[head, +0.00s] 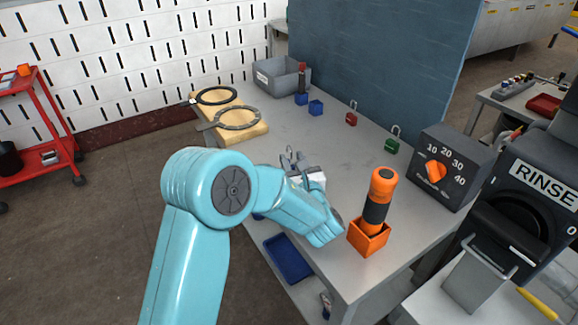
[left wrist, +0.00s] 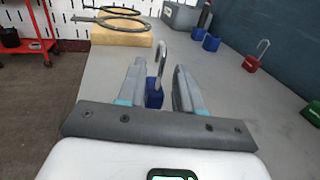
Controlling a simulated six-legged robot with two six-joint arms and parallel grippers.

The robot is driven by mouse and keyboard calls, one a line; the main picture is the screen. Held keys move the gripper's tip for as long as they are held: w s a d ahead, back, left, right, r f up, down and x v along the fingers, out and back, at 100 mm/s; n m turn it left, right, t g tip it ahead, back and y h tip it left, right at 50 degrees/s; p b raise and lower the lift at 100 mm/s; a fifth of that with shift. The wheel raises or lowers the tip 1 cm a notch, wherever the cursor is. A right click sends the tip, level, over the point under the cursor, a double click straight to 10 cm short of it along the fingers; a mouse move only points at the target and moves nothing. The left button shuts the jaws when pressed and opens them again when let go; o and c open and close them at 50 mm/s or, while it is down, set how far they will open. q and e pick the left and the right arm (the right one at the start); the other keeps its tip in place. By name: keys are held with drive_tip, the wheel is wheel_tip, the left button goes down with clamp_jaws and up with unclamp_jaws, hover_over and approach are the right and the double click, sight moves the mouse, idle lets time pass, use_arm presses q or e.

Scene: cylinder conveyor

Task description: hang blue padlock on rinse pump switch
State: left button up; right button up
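The blue padlock (left wrist: 154,98) stands upright with its metal shackle up, in the left wrist view. It lies between the two fingers of my left gripper (left wrist: 160,85), which are apart with gaps on both sides. In the head view my left gripper (head: 298,163) is low over the bench, and I cannot clearly make out the padlock there. The rinse pump switch (head: 510,240) is a dark unit at the right edge under a RINSE label, with a light metal loop at its front. My right gripper is not in view.
A red padlock (head: 350,118) and a green padlock (head: 392,145) stand along the blue partition (head: 375,60). An orange-and-black tool (head: 378,200) stands in an orange holder (head: 367,239) beside my left forearm. A timer box (head: 452,165) is to its right.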

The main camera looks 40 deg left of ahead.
use_arm(q)
clamp_jaws()
wheel_tip(320, 180, up, 20)
drive_tip(key=p, duration=0.2)
idle(0.3)
